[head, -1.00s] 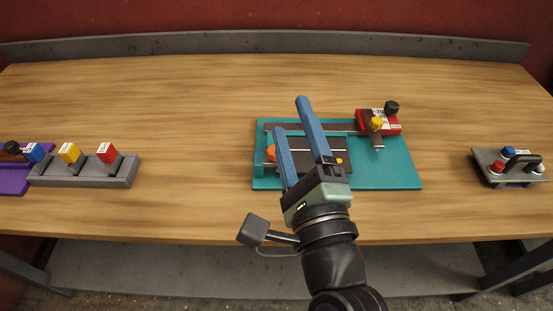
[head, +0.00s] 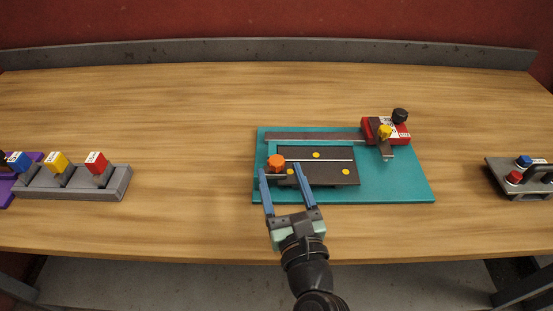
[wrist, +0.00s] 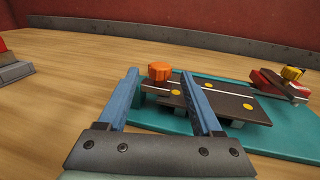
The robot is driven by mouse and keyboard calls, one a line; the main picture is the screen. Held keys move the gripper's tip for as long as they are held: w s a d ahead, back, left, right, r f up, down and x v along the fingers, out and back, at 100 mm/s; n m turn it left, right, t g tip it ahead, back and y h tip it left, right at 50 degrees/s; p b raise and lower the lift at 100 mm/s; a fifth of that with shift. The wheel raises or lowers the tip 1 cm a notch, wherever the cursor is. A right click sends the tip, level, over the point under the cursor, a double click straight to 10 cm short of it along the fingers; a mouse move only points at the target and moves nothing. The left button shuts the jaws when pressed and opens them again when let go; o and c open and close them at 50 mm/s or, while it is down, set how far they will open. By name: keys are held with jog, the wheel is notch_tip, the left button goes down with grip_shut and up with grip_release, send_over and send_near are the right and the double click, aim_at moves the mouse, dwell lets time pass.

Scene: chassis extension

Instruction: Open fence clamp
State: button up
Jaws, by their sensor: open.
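A teal base plate (head: 400,180) lies on the table and carries a dark plate (head: 330,171) with yellow dots and a pale line. An orange knob (head: 276,162) stands at the dark plate's left end; it also shows in the wrist view (wrist: 161,71). A red block (head: 376,126) with a yellow knob (head: 385,131) and a black knob (head: 400,115) sits at the back right, on a dark rail (head: 315,137). Which part is the fence clamp I cannot tell for sure. My gripper (head: 282,170) is open and empty, its blue fingers pointing toward the orange knob, which appears beyond and between them.
A grey rack (head: 75,186) with blue, yellow and red handled pieces stands on the left, beside a purple item (head: 36,157). A grey fixture (head: 518,178) with red and blue knobs is at the right edge. Bare wood lies between.

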aim_at(278, 169)
jog(key=shift+x, duration=2.05)
grip_shut()
